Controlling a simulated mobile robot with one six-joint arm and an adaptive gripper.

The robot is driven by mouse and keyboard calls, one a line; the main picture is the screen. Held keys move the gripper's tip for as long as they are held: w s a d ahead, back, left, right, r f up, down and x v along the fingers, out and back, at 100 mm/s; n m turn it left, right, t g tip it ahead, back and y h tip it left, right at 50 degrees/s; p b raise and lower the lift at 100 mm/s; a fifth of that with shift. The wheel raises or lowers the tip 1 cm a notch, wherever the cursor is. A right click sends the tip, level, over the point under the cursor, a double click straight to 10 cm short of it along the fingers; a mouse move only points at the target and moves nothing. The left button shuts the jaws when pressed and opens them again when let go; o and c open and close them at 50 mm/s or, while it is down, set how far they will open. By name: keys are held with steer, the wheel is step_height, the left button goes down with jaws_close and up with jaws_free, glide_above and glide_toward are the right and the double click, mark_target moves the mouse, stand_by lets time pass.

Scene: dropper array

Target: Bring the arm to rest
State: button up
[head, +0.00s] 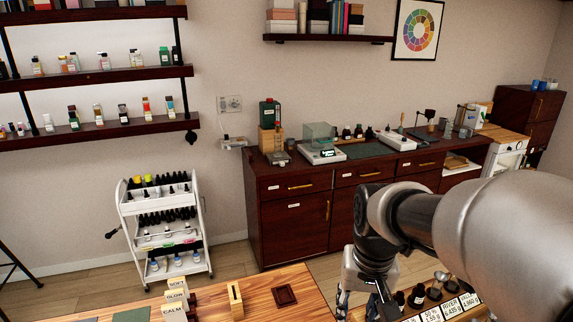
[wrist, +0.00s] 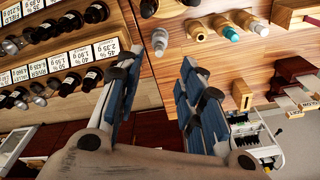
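My gripper (wrist: 157,68) is open in the wrist view, its two blue-padded fingers apart with nothing between them. Beyond the fingertips lies the wooden worktop (wrist: 175,60). To the left is a wooden rack (wrist: 148,92) with dark dropper bottles (wrist: 96,12) and white label cards (wrist: 106,48). In the head view my arm reaches in from the right, and my gripper (head: 358,300) points down near the left end of the bottle row (head: 416,298). Its fingertips are cut off or hidden there.
Wooden blocks marked with words (head: 174,296) and a small dark tray (head: 285,295) are on the front table (head: 255,285). A white trolley (head: 125,210) with bottles stands behind it at left. A dark cabinet (head: 290,225) with lab instruments lines the wall.

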steer(key=s+n+t+b, duration=0.1)
steer(key=s+t+b, duration=0.2)
steer(key=s, duration=1.3)
steer(key=shift+s+f+n+b, duration=0.25)
steer(key=shift+n+b, duration=0.15)
steer(key=shift+b, duration=0.15)
